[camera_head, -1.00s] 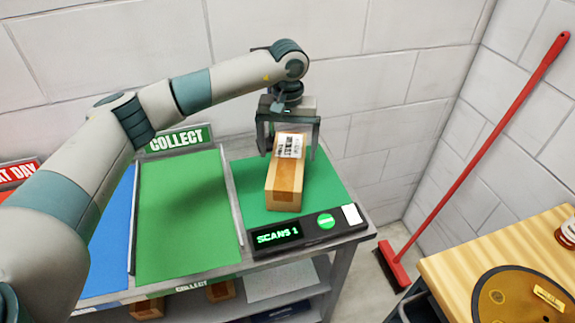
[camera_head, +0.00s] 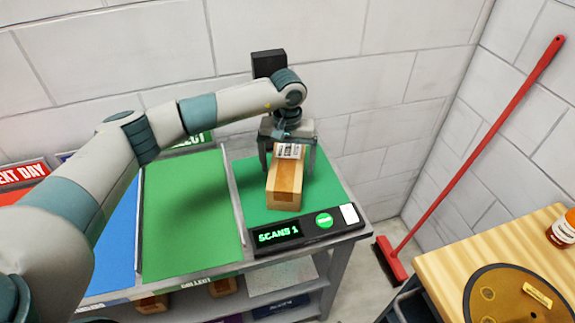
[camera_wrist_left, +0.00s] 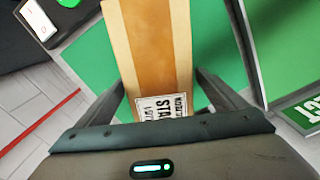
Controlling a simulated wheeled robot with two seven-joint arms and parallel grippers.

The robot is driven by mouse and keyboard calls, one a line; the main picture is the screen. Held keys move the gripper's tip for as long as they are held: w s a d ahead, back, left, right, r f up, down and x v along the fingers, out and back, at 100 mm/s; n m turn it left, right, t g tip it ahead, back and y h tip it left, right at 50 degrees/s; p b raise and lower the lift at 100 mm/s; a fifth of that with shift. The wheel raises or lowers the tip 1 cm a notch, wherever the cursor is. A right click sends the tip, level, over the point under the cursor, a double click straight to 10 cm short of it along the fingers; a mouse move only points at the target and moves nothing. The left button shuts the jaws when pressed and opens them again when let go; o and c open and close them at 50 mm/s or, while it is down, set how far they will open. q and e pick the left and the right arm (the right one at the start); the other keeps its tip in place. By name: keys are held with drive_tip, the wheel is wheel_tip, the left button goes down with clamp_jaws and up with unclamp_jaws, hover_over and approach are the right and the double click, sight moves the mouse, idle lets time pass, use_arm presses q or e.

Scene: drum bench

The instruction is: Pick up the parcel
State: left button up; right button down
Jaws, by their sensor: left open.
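The parcel (camera_head: 284,184) is a brown cardboard box with a tape strip and a white printed label on top. It lies on the green scan pad (camera_head: 325,186) at the right end of the bench. My left gripper (camera_head: 289,170) is open above the parcel's far end, its fingers on either side of the box. In the left wrist view the parcel (camera_wrist_left: 157,50) runs between the two fingers, with a gap showing beside it, and the label lies near the gripper's palm. My right gripper is not in view.
A scanner panel reading "SCANS 1" (camera_head: 277,236) lines the pad's front edge. A bare green collect bay (camera_head: 185,215) and a blue bay (camera_head: 113,250) lie to the left. A red broom (camera_head: 470,150) leans on the wall. A wooden table (camera_head: 450,270) stands at front right.

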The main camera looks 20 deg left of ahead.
use_arm(q)
drive_tip(key=shift+f, duration=0.2)
idle(0.3)
drive_tip(key=shift+w+r, duration=0.1)
drive_tip(key=c, duration=1.9)
